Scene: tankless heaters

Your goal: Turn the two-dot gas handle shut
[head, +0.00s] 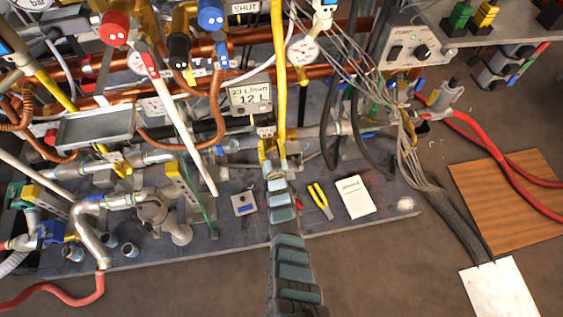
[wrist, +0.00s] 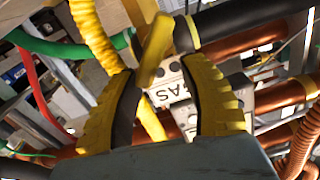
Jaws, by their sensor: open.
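In the wrist view a yellow gas handle (wrist: 152,52) stands tilted between the fingers of my gripper (wrist: 158,70). Behind it is a pale plate with dark dots (wrist: 167,76) and a label reading GAS (wrist: 174,91). My gripper has yellow ridged fingers and is open, one finger on each side of the handle. Whether either finger touches it I cannot tell. In the head view my gripper (head: 271,147) is at the pipework in the middle, below the 12 L display. The handle is too small and covered there to make out.
A yellow hose (head: 279,70) rises just above my gripper. Copper pipes (head: 245,57) cross behind. Red (head: 117,28) and blue (head: 211,14) knobs are at upper left. Yellow-handled pliers (head: 320,201) and a white notepad (head: 354,196) lie on the grey base plate. Grey cables hang at right.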

